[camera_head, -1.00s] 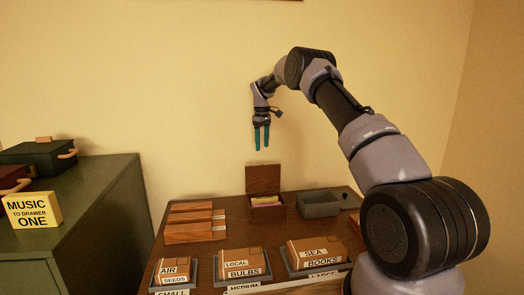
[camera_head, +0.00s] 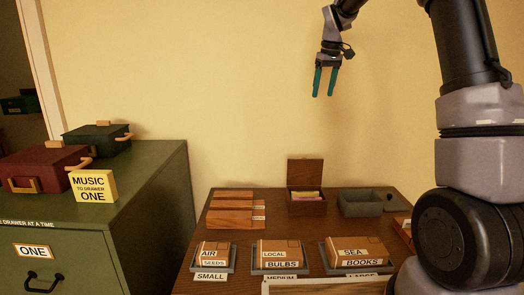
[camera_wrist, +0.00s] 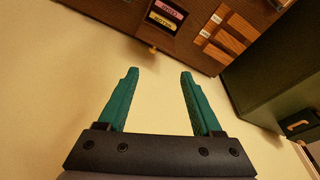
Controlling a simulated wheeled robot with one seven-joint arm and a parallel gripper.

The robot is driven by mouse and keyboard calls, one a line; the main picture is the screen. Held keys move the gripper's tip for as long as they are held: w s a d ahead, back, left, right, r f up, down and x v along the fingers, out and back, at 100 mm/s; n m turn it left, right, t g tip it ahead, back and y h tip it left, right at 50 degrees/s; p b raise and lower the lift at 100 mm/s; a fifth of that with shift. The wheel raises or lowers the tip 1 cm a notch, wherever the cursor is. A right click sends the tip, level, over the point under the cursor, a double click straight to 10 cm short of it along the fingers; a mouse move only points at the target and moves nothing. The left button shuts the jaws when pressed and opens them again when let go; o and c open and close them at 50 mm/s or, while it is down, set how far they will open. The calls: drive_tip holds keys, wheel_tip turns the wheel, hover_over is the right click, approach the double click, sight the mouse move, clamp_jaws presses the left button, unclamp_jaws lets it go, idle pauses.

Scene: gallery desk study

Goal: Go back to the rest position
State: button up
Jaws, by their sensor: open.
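My gripper (camera_head: 325,82) hangs in the air in front of the wall, well above the desk (camera_head: 297,240), its teal fingers pointing down. In the wrist view my gripper (camera_wrist: 153,95) is open, with nothing between its fingers. Below it on the desk stands an open wooden box (camera_head: 306,207) with coloured cards inside; the box also shows at the top of the wrist view (camera_wrist: 145,48).
Parcels labelled air seeds (camera_head: 214,255), local bulbs (camera_head: 280,252) and sea books (camera_head: 356,250) sit in trays along the front. A grey open container (camera_head: 360,209) stands right of the box. A green cabinet (camera_head: 140,185) at left bears a yellow music sign (camera_head: 93,186) and two cases.

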drive_tip(key=s+d+r+m+t, duration=0.15)
drive_tip(key=s+r, duration=0.25)
drive_tip(key=s, duration=0.6)
drive_tip(key=s+d+r+m+t, duration=0.1)
drive_tip(key=s+r+m, duration=0.2)
drive_tip(key=s, duration=0.7)
drive_tip(key=s+f+m+t, duration=0.1)
drive_tip(key=s+f+m, duration=0.1)
drive_tip(key=s, duration=0.6)
drive_tip(key=s+f+m+t+y, duration=0.1)
drive_tip(key=s+f+m, duration=0.1)
drive_tip(key=s, duration=0.6)
drive_tip(key=shift+s+d+f, duration=0.25)
drive_tip(key=shift+d+f, duration=0.05)
drive_tip(key=shift+d, duration=0.1)
